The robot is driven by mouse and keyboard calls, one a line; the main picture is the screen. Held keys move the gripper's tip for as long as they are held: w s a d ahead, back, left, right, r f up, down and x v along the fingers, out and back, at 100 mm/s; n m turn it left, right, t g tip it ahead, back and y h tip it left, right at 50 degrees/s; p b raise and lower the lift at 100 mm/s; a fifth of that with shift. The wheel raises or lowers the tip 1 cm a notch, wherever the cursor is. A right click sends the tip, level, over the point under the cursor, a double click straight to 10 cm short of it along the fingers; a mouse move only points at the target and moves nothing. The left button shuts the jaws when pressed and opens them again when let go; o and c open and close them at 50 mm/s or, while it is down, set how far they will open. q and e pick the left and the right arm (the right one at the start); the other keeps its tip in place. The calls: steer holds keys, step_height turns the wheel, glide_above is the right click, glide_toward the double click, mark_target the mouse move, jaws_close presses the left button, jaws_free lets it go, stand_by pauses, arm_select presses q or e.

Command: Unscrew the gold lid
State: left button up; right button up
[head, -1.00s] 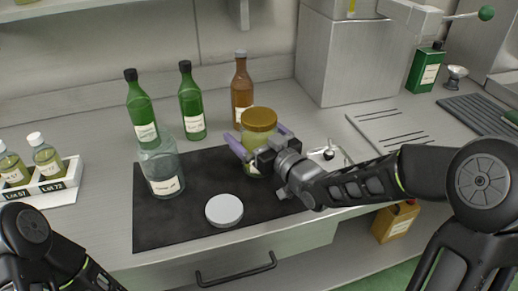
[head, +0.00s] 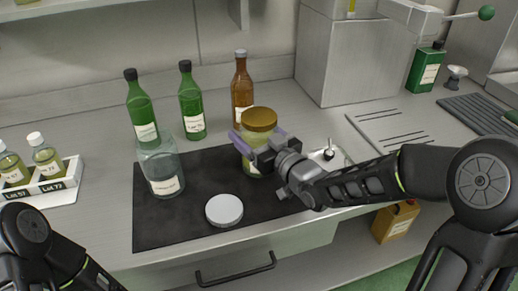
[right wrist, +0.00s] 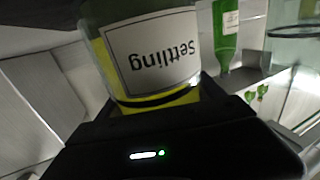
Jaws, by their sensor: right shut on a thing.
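The jar (head: 250,165) with the gold lid (head: 259,119) stands upright on the dark mat (head: 200,220). The lid sits on top of the jar, and yellow-green contents show through the glass. My right gripper (head: 258,142) is shut on the jar body, just below the lid, with its purple fingers on either side. In the right wrist view the jar (right wrist: 155,50) fills the space ahead of the gripper, its "Settling" label upside down. The gold lid does not show there. My left arm shows at the lower left, but its gripper is out of view.
A clear glass jar (head: 162,168) and a white disc-shaped lid (head: 224,210) are on the mat. Two green bottles (head: 191,105) and a brown bottle (head: 242,88) stand behind. A white rack (head: 62,187) of small bottles is at left. The mat's front left is clear.

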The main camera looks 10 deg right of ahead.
mark_target(251, 110)
steer(key=c, duration=0.4)
steer(key=shift+r, duration=0.15)
steer(key=shift+c, duration=0.7)
steer(key=shift+r, duration=0.15)
step_height(251, 110, up, 10)
steer(key=shift+f, duration=0.1)
